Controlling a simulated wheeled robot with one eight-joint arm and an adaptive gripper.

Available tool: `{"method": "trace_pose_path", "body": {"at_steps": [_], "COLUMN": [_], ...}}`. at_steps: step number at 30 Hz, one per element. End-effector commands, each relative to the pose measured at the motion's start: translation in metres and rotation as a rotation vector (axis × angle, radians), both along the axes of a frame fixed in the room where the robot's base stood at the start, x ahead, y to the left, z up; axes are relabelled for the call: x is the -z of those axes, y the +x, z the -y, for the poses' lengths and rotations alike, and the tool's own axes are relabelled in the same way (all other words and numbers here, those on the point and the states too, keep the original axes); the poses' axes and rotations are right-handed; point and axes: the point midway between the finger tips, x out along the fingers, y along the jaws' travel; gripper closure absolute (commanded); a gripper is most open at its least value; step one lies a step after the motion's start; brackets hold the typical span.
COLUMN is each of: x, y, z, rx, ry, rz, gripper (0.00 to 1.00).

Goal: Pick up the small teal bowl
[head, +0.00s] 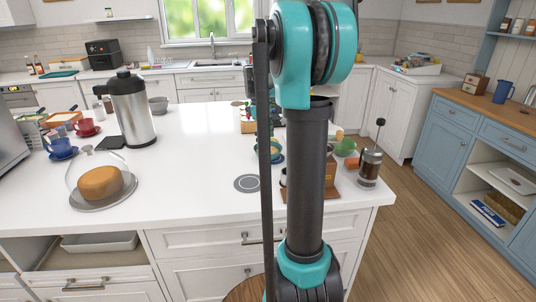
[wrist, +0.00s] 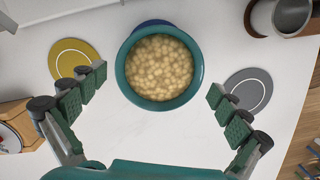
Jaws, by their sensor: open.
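The small teal bowl (wrist: 160,105), full of pale beige pieces, is near the top centre of the wrist view. A dark blue edge shows just behind its far rim; I cannot tell whether this is under or beside it. In the head view the bowl (head: 277,156) is partly hidden by my arm. My gripper (wrist: 158,84) is open and empty, its fingers spread wide to the left and right of the bowl, apart from it. In the head view my gripper is mostly hidden behind my arm.
On the white counter (head: 200,165) lie a yellow coaster (wrist: 72,52) and a grey coaster (wrist: 250,90) on either side of the bowl. A grey cup (wrist: 290,14) is at the wrist view's upper right. A French press (head: 369,170) stands near the counter's right edge.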

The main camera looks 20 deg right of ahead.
Motion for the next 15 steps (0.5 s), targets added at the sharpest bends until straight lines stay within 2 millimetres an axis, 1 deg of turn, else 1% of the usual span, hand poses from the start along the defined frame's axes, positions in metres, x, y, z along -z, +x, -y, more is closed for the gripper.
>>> {"method": "trace_pose_path", "body": {"at_steps": [1,3,6,9,15], "x": [0.008,0.018,0.028,0.031,0.032], "y": [0.000,-0.001,-0.002,-0.002,-0.002], "z": [0.001,0.002,0.003,0.004,0.004], "rx": [0.000,0.000,0.000,0.000,0.000], "ry": [0.000,0.000,0.000,0.000,0.000], "rz": [0.000,0.000,0.000,0.000,0.000], "gripper": [0.00,0.00,0.00,0.00,0.00]}}
